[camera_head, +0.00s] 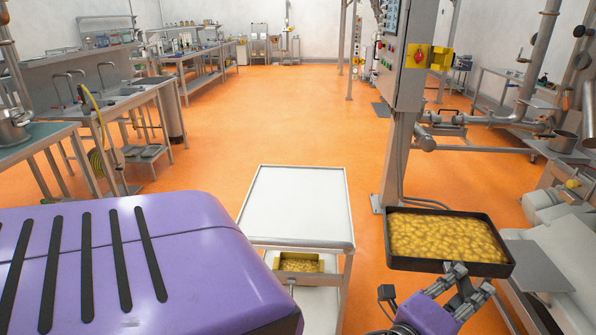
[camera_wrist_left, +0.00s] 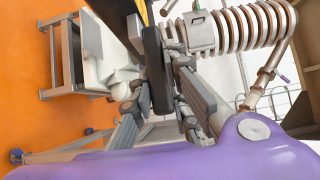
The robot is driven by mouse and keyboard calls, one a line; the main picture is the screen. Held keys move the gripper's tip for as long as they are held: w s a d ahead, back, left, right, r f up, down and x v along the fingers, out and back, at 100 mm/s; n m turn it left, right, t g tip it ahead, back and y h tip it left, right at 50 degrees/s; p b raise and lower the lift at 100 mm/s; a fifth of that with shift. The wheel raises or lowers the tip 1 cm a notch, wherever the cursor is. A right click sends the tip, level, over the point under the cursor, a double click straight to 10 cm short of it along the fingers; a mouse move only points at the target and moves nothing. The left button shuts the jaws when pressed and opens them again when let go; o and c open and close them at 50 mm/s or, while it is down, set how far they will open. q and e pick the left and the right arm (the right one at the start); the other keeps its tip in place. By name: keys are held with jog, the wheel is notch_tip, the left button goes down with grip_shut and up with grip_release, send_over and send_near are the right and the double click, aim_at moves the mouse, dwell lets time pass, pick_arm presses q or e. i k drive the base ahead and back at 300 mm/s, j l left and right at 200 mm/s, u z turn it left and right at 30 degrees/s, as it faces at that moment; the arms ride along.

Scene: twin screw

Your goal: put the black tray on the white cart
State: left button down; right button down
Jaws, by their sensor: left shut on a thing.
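The black tray (camera_head: 412,264) is filled with yellow, lumpy pieces and is held in the air at the right of the head view. My left gripper (camera_head: 461,277) is shut on its near edge, and the tray looks about level. The tray's dark edge (camera_wrist_left: 153,60) shows between the fingers of my left gripper (camera_wrist_left: 160,80) in the left wrist view. The white cart (camera_head: 295,200) stands left of the tray with an empty top. A gap of floor and a post lie between the cart and the tray. My right gripper is not in view.
A container of yellow pieces (camera_head: 298,264) sits under the cart's top. A grey post with a control cabinet (camera_head: 405,60) rises just behind the tray. Grey machinery (camera_head: 555,235) stands right of the tray. Orange floor (camera_head: 270,110) is clear behind the cart.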

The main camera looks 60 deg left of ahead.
aim_at(282, 199)
jog(key=j+u, duration=0.15)
jog(key=j, duration=0.45)
jog(key=j+u, duration=0.15)
jog(key=j, duration=0.4)
jog(key=i+j+u, duration=0.2)
jog(key=j, duration=1)
jog(key=i+j, duration=0.15)
jog(key=j, duration=1.1)
